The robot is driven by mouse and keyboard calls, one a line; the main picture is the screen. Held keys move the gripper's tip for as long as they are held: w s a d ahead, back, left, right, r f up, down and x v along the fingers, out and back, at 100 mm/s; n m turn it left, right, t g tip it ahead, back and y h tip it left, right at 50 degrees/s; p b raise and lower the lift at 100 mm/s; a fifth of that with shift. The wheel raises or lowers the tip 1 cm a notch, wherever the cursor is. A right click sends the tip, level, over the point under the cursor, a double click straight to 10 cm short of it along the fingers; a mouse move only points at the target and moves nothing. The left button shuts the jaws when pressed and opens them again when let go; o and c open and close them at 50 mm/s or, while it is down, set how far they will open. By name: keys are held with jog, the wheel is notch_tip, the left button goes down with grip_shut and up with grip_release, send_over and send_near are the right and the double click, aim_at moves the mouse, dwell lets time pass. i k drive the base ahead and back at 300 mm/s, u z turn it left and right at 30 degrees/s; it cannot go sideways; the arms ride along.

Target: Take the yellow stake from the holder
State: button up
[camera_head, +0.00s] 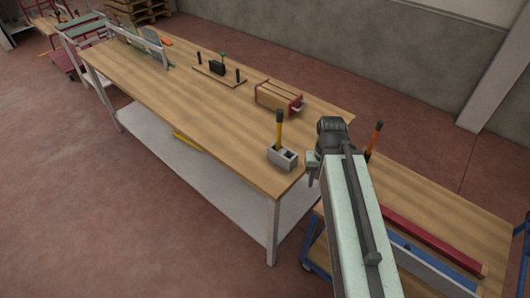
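The yellow stake (278,130) stands upright, with a dark upper end. Its lower end sits in a grey block-like holder (285,165) with openings in its top, near the front right corner of the long wooden table. My arm reaches up from the bottom of the picture, and its dark end with my gripper (313,168) is just right of the holder in the picture. It appears apart from the stake. The fingers are small and partly hidden by the arm, so I cannot tell whether they are open or shut.
A red-ended wooden block (278,97) and a small board with dark pegs (217,72) stand farther back on the table (190,110).

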aim_at(279, 113)
jog(key=u, duration=0.25)
jog(key=k, duration=1)
jog(key=u, duration=1.05)
jog(key=i, duration=2.15)
jog(key=z, duration=0.2)
